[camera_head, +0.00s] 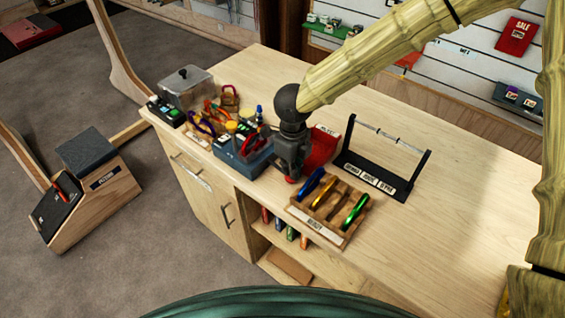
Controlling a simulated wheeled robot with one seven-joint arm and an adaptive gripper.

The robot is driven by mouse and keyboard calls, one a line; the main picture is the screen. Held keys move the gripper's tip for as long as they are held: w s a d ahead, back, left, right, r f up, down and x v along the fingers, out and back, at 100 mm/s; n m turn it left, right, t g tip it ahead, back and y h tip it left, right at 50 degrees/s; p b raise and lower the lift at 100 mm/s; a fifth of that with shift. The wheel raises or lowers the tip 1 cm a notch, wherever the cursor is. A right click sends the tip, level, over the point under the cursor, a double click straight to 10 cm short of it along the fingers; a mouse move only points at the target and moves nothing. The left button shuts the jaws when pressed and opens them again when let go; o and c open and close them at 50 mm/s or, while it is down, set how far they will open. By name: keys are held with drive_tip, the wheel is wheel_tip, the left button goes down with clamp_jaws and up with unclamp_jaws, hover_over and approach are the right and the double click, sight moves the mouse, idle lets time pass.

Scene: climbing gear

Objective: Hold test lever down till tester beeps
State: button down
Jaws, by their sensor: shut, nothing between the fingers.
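My gripper (291,174) points down over the middle of the counter and is shut, with nothing seen held in it. It is just right of a blue-grey box (238,162) with a red-handled item on top. A red object (323,145) with a white label is partly hidden behind the gripper. A small red part shows at the fingertips; I cannot tell whether they touch it. I cannot make out for sure which item is the tester, and no test lever is clearly visible.
A labelled wooden tray (322,224) with several coloured carabiners lies in front of the gripper. A black rack (377,174) stands to the right. A lidded clear bin (187,90) and small tools crowd the left end. The counter's right side (455,215) is clear.

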wheel_tip(320, 180, up, 10)
drive_tip(key=p, duration=1)
drive_tip(key=shift+f, duration=0.25)
idle(0.3)
